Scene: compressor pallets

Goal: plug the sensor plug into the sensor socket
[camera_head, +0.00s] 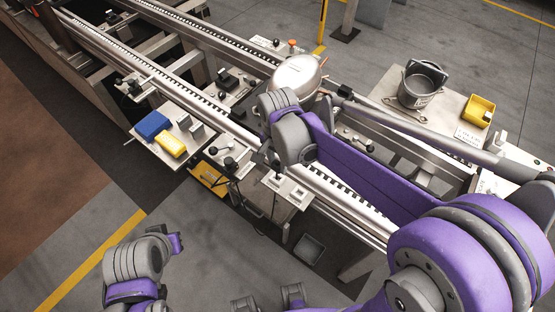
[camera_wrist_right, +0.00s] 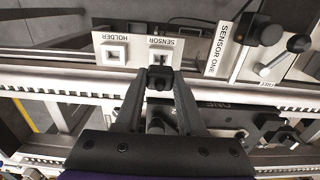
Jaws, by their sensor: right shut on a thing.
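The sensor plug (camera_wrist_right: 159,82) is a dark block between the fingertips of my right gripper (camera_wrist_right: 160,77), which is shut on it. The sensor socket (camera_wrist_right: 160,57) is a pale square with a dark opening on a white plate marked SENSOR, just beyond the fingertips in the right wrist view. The plug appears close to it; whether they touch I cannot tell. In the head view my right gripper (camera_head: 268,156) is beside the rail, above and left of the small socket table (camera_head: 296,199). My left arm's end is at lower left; its fingers cannot be made out.
A square holder (camera_wrist_right: 115,53) sits left of the sensor socket. A SENSOR ONE plate (camera_wrist_right: 222,48) with black knobs is to the right. The rail (camera_head: 345,197) runs alongside. A silver compressor (camera_head: 296,76) stands behind my right wrist. A yellow bin (camera_head: 479,111) is at far right.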

